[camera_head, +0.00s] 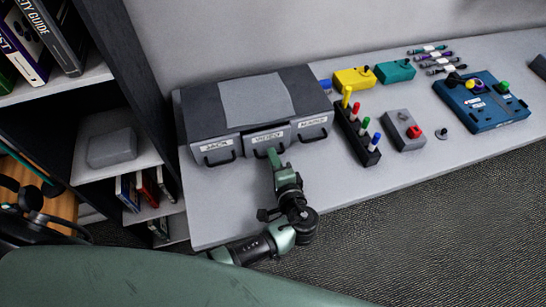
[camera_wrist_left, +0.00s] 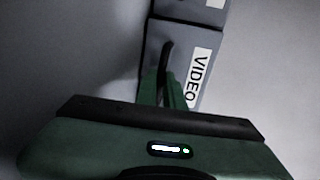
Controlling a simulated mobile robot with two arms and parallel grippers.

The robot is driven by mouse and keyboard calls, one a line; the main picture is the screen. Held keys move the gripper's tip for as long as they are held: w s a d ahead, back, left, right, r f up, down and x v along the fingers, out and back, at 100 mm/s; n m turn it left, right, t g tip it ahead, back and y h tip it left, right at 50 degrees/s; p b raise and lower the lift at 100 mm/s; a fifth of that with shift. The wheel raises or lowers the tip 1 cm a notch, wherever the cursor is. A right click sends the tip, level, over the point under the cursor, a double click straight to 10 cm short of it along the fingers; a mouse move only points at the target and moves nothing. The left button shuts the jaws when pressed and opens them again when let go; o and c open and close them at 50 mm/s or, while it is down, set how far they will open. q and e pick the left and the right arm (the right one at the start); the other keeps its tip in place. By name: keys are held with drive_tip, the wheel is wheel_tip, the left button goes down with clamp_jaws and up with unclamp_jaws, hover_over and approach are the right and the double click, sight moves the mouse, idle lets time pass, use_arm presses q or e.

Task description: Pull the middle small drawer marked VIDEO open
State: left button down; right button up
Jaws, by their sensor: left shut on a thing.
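A grey drawer box (camera_head: 193,105) stands at the left end of the table, with three small labelled drawers along its front. The middle drawer, marked VIDEO (camera_head: 267,135), sticks out a little from the front between its neighbours. Its label also shows in the left wrist view (camera_wrist_left: 198,77). My left gripper (camera_head: 273,155) is at this drawer's front, shut on its dark handle (camera_wrist_left: 166,57). The fingers hide part of the handle. The left drawer (camera_head: 217,151) and right drawer (camera_head: 313,127) look closed. My right gripper is not in view.
A dark rack of coloured pegs (camera_head: 358,137) stands right of the box. Yellow (camera_head: 353,78) and teal (camera_head: 395,71) blocks, a grey box with a red knob (camera_head: 403,131) and a blue panel (camera_head: 483,104) lie farther right. A dark shelf (camera_head: 105,60) borders the left.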

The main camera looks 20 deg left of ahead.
use_arm(q)
drive_tip(key=f+v, duration=0.1)
drive_tip(key=v, duration=0.7)
drive_tip(key=f+v, duration=0.1)
drive_tip(key=v, duration=0.4)
drive_tip(key=shift+s+d+f+b, duration=0.15)
drive_tip(key=shift+s+f+b, duration=0.1)
drive_tip(key=shift+f+b, duration=0.15)
drive_tip(key=c, duration=1.5)
unclamp_jaws()
drive_tip(key=shift+c, duration=0.2)
drive_tip(key=shift+r, duration=0.1)
drive_tip(key=shift+w, duration=0.1)
